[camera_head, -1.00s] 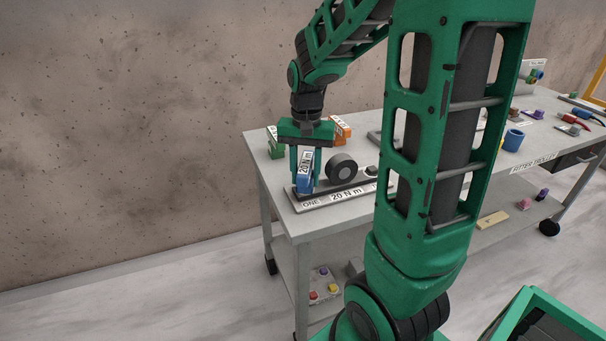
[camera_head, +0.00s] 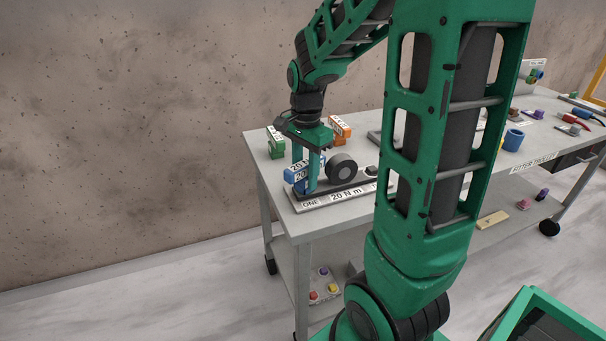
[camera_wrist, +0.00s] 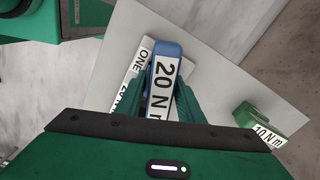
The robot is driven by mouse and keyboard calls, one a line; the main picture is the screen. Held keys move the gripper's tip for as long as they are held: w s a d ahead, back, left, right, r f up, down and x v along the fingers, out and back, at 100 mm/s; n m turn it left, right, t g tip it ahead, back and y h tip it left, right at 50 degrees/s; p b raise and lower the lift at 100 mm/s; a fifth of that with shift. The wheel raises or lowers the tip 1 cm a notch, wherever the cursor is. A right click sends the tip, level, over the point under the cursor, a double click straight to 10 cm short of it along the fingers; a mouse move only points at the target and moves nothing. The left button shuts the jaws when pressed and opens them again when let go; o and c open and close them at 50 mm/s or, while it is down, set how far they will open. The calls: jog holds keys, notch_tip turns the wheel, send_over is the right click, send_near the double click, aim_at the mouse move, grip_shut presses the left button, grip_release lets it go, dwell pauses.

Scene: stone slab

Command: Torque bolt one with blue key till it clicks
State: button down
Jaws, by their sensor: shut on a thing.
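The blue key (camera_head: 293,175), labelled "20 N m", is upright at the left end of the grey plate marked "ONE 20 N m" (camera_head: 325,198). My gripper (camera_head: 308,178) points down and is shut on the blue key. In the wrist view the key (camera_wrist: 164,62) lies between the two green fingers of my gripper (camera_wrist: 160,98), beside the "ONE" label (camera_wrist: 137,68). Bolt one is hidden beneath the key, so I cannot see how the key seats on it.
A green key labelled "10 N m" (camera_head: 276,150) and an orange key (camera_head: 340,134) stand behind the plate. A dark round part (camera_head: 341,167) sits close right of my gripper. A blue cup (camera_head: 513,140) is far right on the trolley (camera_head: 262,175).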

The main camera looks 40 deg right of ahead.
aim_at(305, 162)
jog(key=shift+r, duration=1.8)
jog(key=shift+r, duration=2.5)
